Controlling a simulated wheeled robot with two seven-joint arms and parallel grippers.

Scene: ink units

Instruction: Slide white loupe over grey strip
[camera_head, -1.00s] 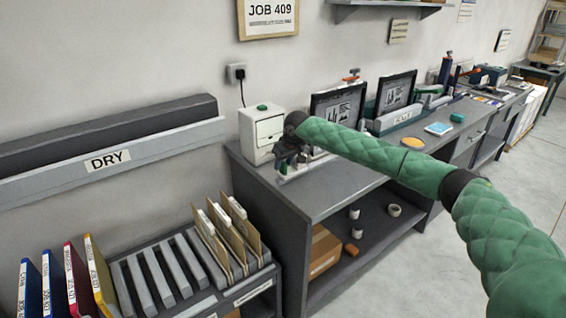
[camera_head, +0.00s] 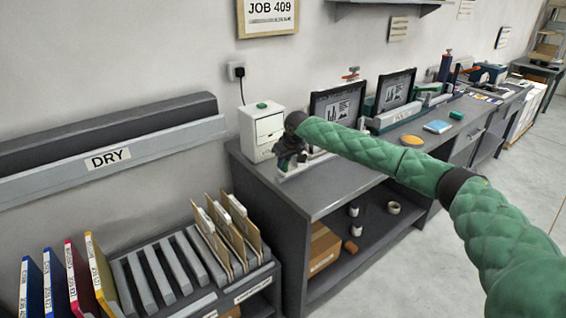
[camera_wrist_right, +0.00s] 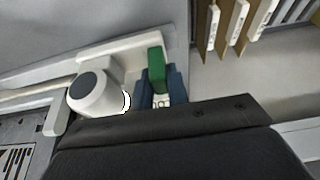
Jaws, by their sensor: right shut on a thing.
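In the right wrist view the white loupe (camera_wrist_right: 95,93), a short white cylinder with a dark round end, stands beside a pale base plate (camera_wrist_right: 112,55). My right gripper (camera_wrist_right: 160,88) has blue fingers on either side of an upright green grip (camera_wrist_right: 157,70), just right of the loupe. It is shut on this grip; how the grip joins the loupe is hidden. A pale grey strip (camera_wrist_right: 35,95) runs left from behind the loupe; I cannot tell whether it is the task's strip. In the head view my right gripper (camera_head: 291,152) hides the loupe. My left gripper is not in view.
A white cabinet (camera_head: 262,130) stands just left of the right gripper on the grey bench (camera_head: 330,190). A rack with upright brown folders (camera_head: 240,230) is in front, and a DRY rail (camera_head: 150,150) is on the wall.

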